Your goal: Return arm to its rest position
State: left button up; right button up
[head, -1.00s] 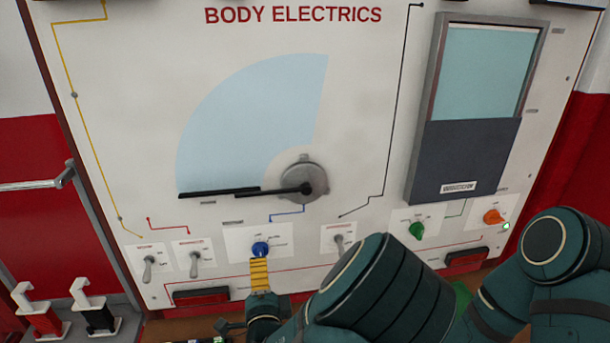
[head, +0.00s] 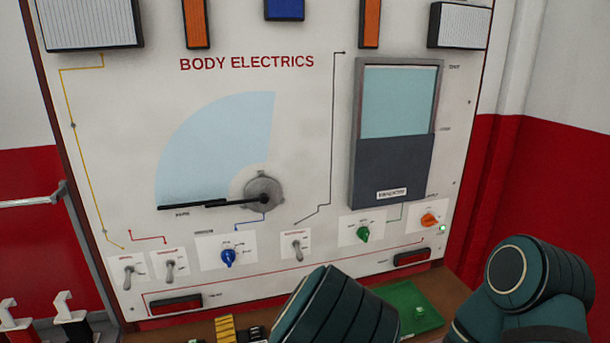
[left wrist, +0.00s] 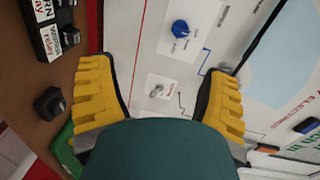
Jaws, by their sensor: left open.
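My left gripper (left wrist: 164,75) is open and empty in the left wrist view, its two yellow ridged fingers spread wide. Between and beyond them are a toggle switch (left wrist: 156,90) and the blue knob (left wrist: 180,28) of the panel; neither is held. In the head view a yellow ridged finger (head: 225,328) shows at the bottom edge, below the blue knob (head: 228,258) and apart from it. Teal links of my own arms fill the lower middle and right. My right gripper is not in view.
The white Body Electrics panel (head: 110,100) stands upright ahead, with a wiper gauge, toggles, a green knob (head: 363,233) and an orange knob (head: 429,219). A green tray (head: 405,292) lies on the brown bench. Black blocks (left wrist: 55,35) are beside the left gripper.

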pick_arm(q)
jog(key=s+f+n+g+h, duration=0.1)
jog(key=s+f+n+g, duration=0.3)
jog(key=f, duration=0.5)
jog(key=s+f+n+g+h, duration=0.2)
jog(key=s+f+n+g, duration=0.25)
jog(key=f, duration=0.45)
jog(key=s+d+n+g+h, duration=0.5)
jog(key=s+d+n+g, duration=0.1)
jog(key=s, duration=0.2)
jog(key=shift+f+h, duration=0.4)
